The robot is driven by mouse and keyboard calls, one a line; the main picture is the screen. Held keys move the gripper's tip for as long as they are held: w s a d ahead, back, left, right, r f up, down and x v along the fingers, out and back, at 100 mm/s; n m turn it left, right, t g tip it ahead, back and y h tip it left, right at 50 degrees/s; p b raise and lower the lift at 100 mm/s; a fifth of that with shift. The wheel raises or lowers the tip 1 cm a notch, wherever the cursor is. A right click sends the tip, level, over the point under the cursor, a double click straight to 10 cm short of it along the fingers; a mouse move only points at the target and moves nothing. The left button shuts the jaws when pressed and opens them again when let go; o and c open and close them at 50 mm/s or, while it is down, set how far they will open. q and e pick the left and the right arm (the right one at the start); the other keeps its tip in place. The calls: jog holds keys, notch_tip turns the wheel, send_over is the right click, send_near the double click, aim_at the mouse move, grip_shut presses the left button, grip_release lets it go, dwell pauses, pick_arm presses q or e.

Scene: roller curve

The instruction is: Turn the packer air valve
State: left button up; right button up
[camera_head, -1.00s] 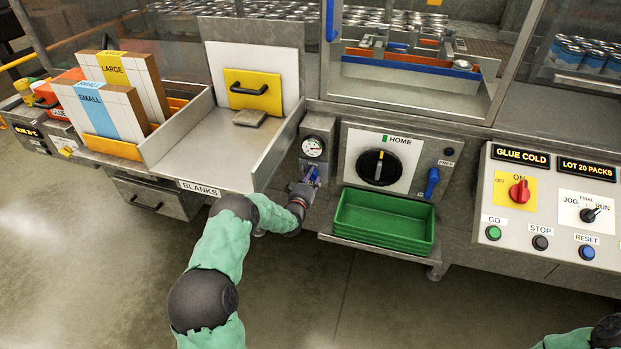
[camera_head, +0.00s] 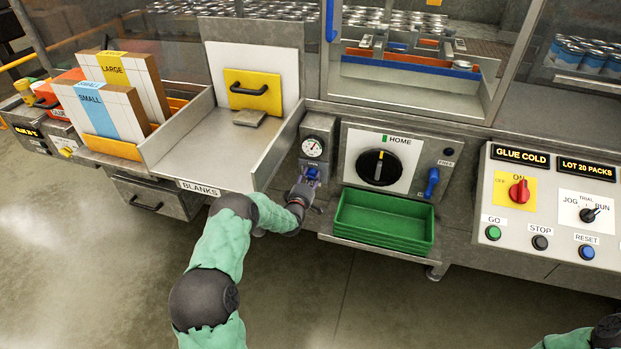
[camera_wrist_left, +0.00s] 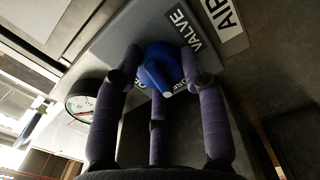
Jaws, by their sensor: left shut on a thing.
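The packer air valve has a blue handle (camera_head: 312,173) on a grey box below a round pressure gauge (camera_head: 313,147), left of the HOME dial. In the left wrist view the blue handle (camera_wrist_left: 160,66) sits between my dark fingers, in front of a plate lettered VALVE and AIR. My left gripper (camera_head: 307,186) is shut on this handle; the fingers hide part of it in the head view. The gauge also shows in the left wrist view (camera_wrist_left: 82,101). Of my right arm only a green sleeve and dark joint show at the bottom right; its gripper is out of view.
A green tray (camera_head: 345,228) stands right of my left gripper. The BLANKS chute (camera_head: 262,168) is up and left of it. A black HOME dial (camera_head: 377,167) and small blue lever (camera_head: 432,183) are to the right. A control panel (camera_head: 505,170) stands farther right.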

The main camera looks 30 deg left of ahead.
pick_arm(q)
jog(key=shift+a+r+n, duration=0.2)
jog(key=shift+a+n, duration=0.05)
jog(key=shift+n, duration=0.95)
jog(key=o, duration=1.1)
jog(key=shift+f, duration=0.15)
jog(key=shift+o, duration=0.2)
jog(key=shift+d, duration=0.1)
